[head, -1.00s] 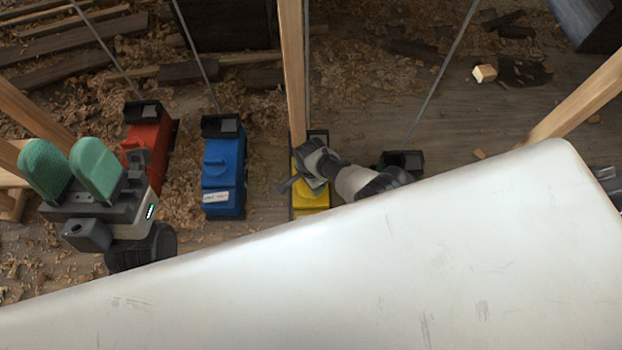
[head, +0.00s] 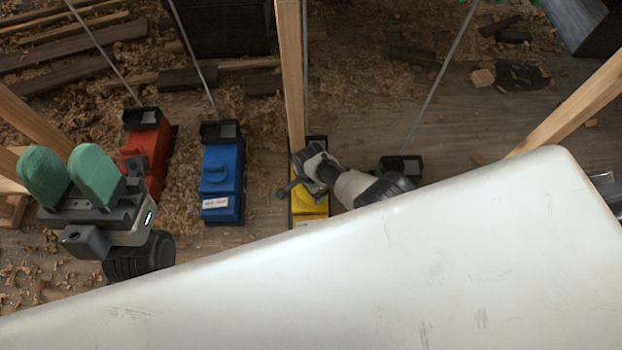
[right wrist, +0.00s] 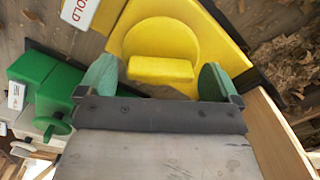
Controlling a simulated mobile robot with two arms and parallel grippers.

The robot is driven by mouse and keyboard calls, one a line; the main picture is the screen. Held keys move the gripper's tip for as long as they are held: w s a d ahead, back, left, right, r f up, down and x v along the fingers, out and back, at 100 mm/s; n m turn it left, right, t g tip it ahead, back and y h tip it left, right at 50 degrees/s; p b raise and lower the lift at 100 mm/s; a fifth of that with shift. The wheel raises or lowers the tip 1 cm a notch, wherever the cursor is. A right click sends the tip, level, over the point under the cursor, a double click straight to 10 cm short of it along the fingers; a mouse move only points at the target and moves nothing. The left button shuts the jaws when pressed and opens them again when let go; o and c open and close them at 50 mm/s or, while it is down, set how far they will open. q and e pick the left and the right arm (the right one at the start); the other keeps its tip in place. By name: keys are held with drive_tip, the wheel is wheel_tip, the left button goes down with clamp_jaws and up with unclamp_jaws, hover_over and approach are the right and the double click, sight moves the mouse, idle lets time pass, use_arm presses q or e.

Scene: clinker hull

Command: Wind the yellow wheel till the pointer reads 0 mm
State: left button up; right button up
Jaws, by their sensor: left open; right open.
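The yellow box (head: 309,203) stands on the floor at the middle of the head view, partly covered by my right arm. In the right wrist view the yellow wheel (right wrist: 160,35) is a round disc with a raised bar (right wrist: 160,70) across it. My right gripper (right wrist: 158,80) is open, its green fingertips to either side of the bar, with gaps visible. In the head view its fingertips are hidden.
A red box (head: 146,150) and a blue box (head: 222,180) stand left of the yellow one. A green box (right wrist: 60,95) shows in the right wrist view. A wooden post (head: 290,70) rises by the yellow box. A large white surface (head: 400,260) fills the foreground.

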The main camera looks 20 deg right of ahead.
wheel_tip(320, 180, up, 3)
drive_tip(key=shift+f+p, duration=0.1)
drive_tip(key=shift+p, duration=1.1)
use_arm(q)
drive_tip(key=w+f+g+y+p, duration=0.2)
drive_tip(key=w+f+g+y, duration=0.2)
drive_tip(key=w+f+g, duration=0.6)
use_arm(e)
wheel_tip(320, 180, up, 2)
drive_tip(key=shift+r, duration=0.25)
wheel_tip(320, 180, up, 3)
drive_tip(key=shift+f+p, duration=0.2)
drive_tip(key=shift+p, duration=0.85)
use_arm(q)
drive_tip(key=s+a+f+g+y+p, duration=0.2)
drive_tip(key=s+f+g, duration=0.4)
drive_tip(key=f+g, duration=0.3)
drive_tip(key=shift+s+a+f+g+y, duration=0.2)
drive_tip(key=shift+a+g+y, duration=0.35)
drive_tip(key=shift+g, duration=1.25)
use_arm(e)
drive_tip(key=shift+r, duration=1.4)
use_arm(q)
drive_tip(key=shift+w+d, duration=0.1)
drive_tip(key=shift+d, duration=0.05)
